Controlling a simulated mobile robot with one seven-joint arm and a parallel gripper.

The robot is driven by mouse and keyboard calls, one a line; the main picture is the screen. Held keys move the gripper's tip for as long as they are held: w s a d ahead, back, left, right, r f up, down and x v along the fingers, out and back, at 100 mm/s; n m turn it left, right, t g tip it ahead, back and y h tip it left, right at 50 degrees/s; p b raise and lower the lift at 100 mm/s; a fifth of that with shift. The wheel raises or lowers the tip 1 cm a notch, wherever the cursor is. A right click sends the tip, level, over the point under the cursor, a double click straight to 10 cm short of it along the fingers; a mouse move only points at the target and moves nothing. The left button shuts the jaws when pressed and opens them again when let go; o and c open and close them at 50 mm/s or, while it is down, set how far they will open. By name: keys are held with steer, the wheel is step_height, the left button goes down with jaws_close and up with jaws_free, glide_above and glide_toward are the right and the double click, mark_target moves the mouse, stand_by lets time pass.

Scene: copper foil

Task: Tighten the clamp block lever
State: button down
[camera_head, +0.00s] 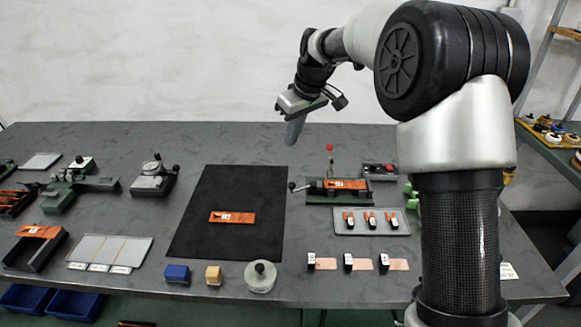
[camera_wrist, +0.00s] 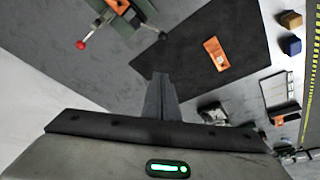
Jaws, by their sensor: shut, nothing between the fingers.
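A green-based fixture (camera_head: 350,199), which looks like the clamp block, stands right of the black mat. An orange piece (camera_head: 338,184) lies in it. A lever with a red knob (camera_head: 329,148) rises from its back, and a black-knobbed handle (camera_head: 292,186) sticks out at its left end. In the wrist view the fixture (camera_wrist: 128,22) is at the top, with the red knob (camera_wrist: 80,45) and black knob (camera_wrist: 162,36) visible. My gripper (camera_head: 294,134) is shut and empty, above the table's back part and apart from the fixture. Its fingers also show in the wrist view (camera_wrist: 160,95).
The black mat (camera_head: 222,185) carries an orange piece (camera_head: 232,217). A tray (camera_head: 372,229) with several small parts sits in front of the fixture. A dark box with a red button (camera_head: 378,170) stands to its right. Blocks (camera_head: 177,273) and a round pot (camera_head: 260,277) line the front edge.

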steer(key=w+f, duration=0.1)
steer(key=a+f, duration=0.1)
steer(key=shift+w+a+f, duration=0.1)
steer(key=shift+w+f, duration=0.25)
steer(key=shift+w, duration=0.05)
steer(key=shift+f, duration=0.1)
steer(key=shift+s+f+b, duration=0.1)
steer(key=shift+f+b, duration=0.7)
steer(key=shift+f, duration=4.55)
